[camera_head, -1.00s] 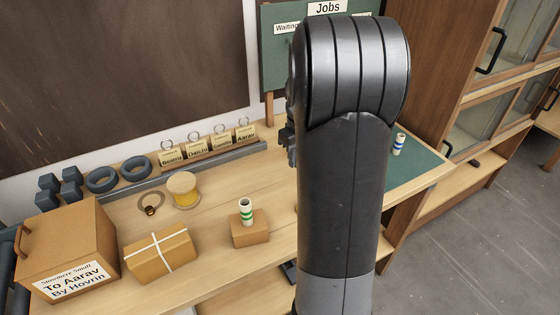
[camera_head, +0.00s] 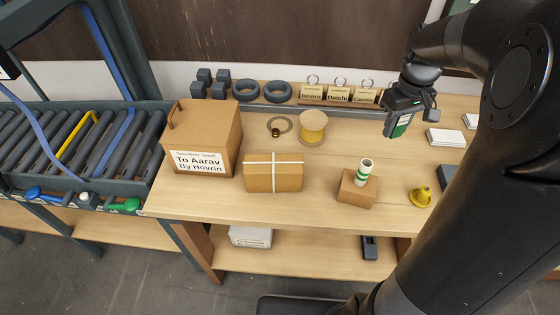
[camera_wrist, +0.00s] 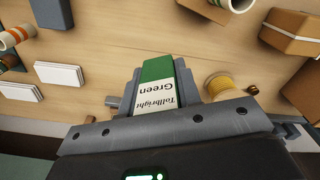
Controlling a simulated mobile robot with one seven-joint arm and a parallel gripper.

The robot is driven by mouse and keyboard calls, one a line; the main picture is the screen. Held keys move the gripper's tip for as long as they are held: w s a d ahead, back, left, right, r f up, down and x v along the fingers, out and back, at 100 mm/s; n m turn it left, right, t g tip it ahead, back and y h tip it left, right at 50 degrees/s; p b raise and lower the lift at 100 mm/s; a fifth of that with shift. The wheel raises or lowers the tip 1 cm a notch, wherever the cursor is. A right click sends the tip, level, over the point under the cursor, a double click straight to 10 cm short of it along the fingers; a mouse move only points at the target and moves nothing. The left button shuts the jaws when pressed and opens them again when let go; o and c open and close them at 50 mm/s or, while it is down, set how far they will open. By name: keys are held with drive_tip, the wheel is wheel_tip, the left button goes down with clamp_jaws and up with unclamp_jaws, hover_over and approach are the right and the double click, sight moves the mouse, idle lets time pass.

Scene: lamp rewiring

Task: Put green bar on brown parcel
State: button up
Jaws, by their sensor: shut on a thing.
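The green bar (camera_head: 401,125) has a green face and a white label; in the wrist view the label on the bar (camera_wrist: 155,88) reads "Tallbright Green". My gripper (camera_head: 402,108) is shut on it and holds it above the back right of the bench. The jaws also show in the wrist view (camera_wrist: 160,95) on both sides of the bar. The brown parcel (camera_head: 262,178), tied with white string, lies on the bench to the left of and nearer than my gripper. It also seems to show at the upper right of the wrist view (camera_wrist: 288,35).
A large carton (camera_head: 205,135) stands left of the parcel. A yellow spool (camera_head: 313,122) is behind it. A yellow bell-shaped thing (camera_head: 420,196) and white cards (camera_head: 446,137) are further right.

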drive_tip(key=s+a+r+n, duration=0.2)
drive_tip(key=s+a+r, duration=0.1)
drive_tip(key=a, duration=0.6)
drive_tip(key=n, duration=0.2)
hover_over(273, 163)
wheel_tip(273, 163, down, 5)
drive_tip(key=shift+d+f, duration=0.1)
drive_tip(key=shift+f, duration=2)
drive_tip(key=o, duration=1)
drive_tip(key=shift+f, duration=0.15)
drive_tip(key=shift+o, duration=0.2)
